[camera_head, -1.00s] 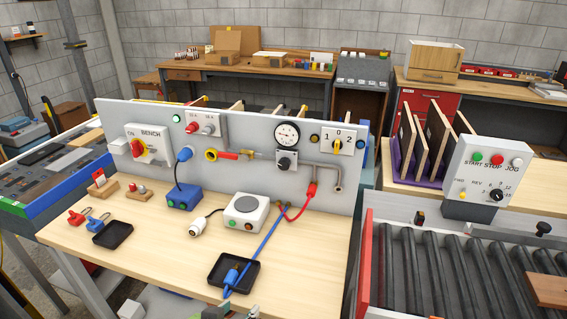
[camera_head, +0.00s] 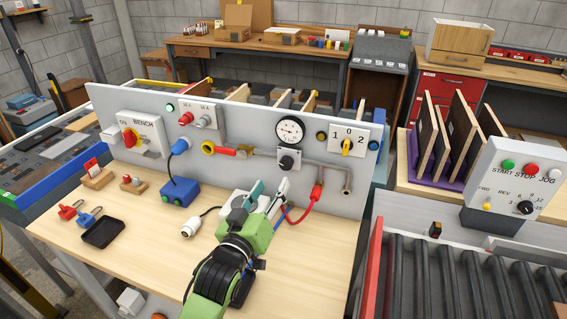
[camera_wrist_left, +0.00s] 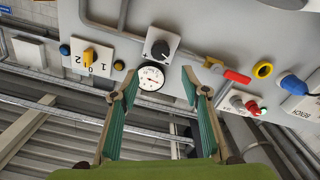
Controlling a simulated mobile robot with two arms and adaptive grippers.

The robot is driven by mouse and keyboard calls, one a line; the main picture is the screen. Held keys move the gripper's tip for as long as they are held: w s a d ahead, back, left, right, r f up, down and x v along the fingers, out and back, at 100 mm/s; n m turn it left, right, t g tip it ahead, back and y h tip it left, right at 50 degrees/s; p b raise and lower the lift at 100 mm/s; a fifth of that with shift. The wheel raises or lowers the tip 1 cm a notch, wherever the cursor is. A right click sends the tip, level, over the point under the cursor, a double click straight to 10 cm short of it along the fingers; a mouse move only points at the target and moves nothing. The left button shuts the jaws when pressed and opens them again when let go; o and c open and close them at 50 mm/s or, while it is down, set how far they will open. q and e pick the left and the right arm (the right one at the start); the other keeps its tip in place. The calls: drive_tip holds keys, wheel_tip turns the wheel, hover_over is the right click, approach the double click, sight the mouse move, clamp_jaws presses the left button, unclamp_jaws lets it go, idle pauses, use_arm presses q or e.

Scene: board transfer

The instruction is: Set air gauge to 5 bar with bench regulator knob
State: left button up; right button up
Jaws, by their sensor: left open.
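The air gauge (camera_head: 290,130) is a round white dial with a black rim on the grey panel; its reading is too small to tell. The black regulator knob (camera_head: 287,161) sits on a grey plate just below it. My left gripper (camera_head: 269,189) is open and empty, in front of the panel and below the knob in the head view. In the left wrist view the picture is turned over: the gauge (camera_wrist_left: 152,77) shows between the open fingers (camera_wrist_left: 155,85), with the knob (camera_wrist_left: 160,50) beyond the fingertips. The right gripper is not in view.
A red-handled valve (camera_head: 222,151) and pipe run left of the knob. A selector switch (camera_head: 347,146) is at the right. A blue box (camera_head: 180,191), a white round-topped device (camera_head: 232,208) and a black tray (camera_head: 104,232) are on the bench. My arm covers the front middle.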

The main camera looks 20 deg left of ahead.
sight(284, 165)
use_arm(q)
drive_tip(key=w+p, duration=0.1)
drive_tip(key=w, duration=0.8)
drive_tip(key=shift+d, duration=0.15)
drive_tip(key=shift+w+f+p, duration=0.2)
drive_tip(key=shift+w+p, duration=0.1)
drive_tip(key=shift+w, duration=0.3)
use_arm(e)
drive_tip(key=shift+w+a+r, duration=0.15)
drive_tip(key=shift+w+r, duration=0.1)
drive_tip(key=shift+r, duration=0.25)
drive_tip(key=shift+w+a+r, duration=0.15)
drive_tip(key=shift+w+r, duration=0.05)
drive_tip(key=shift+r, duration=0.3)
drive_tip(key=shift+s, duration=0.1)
use_arm(q)
drive_tip(key=shift+c, duration=1.1)
drive_tip(key=shift+s, duration=0.1)
drive_tip(key=c, duration=0.9)
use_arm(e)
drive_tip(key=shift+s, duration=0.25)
